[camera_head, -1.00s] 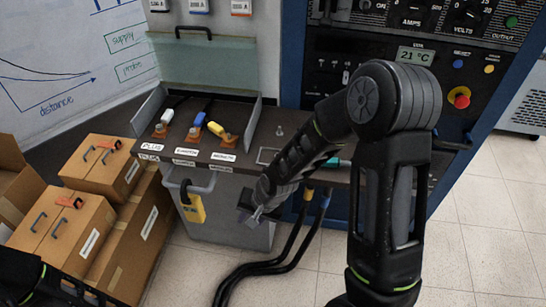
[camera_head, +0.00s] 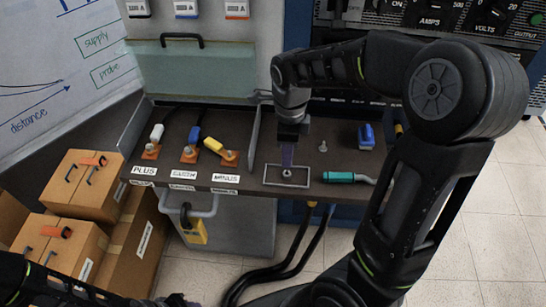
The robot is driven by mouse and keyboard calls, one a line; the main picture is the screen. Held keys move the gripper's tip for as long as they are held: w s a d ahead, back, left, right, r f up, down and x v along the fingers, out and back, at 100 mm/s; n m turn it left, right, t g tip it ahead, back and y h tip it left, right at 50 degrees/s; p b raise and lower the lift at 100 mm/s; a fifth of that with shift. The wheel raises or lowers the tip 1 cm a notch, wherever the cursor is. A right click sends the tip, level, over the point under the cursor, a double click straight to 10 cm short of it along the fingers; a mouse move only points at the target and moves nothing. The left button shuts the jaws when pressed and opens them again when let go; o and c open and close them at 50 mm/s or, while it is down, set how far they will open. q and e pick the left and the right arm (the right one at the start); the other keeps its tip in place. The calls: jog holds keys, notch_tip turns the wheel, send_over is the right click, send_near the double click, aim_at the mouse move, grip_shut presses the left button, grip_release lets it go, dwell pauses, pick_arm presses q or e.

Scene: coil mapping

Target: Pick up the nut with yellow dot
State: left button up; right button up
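My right gripper (camera_head: 288,160) points straight down over the bench top, inside a pale rectangular outline. A small metal piece (camera_head: 286,173), probably a nut, is at the fingertips. It is too small to show a yellow dot, and I cannot tell whether the fingers are around it or just above it. My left arm (camera_head: 60,292) enters at the lower left; its gripper (camera_head: 178,300) is only partly visible at the bottom edge, and its state is unclear.
The dark bench (camera_head: 235,184) holds white, blue and yellow plugs on the left. A small metal post (camera_head: 322,147), a teal-handled tool (camera_head: 340,177) and a blue object (camera_head: 366,135) are to the right. A clear panel (camera_head: 195,72) stands behind.

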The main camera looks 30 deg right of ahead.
aim_at(288, 173)
jog(key=shift+s+r, duration=0.15)
jog(key=shift+s, duration=0.15)
jog(key=shift+w+f, duration=0.1)
jog(key=shift+f, duration=1.2)
jog(key=shift+d+f+p, duration=0.2)
jog(key=shift+f+p, duration=0.2)
jog(key=shift+f, duration=2.25)
grip_shut()
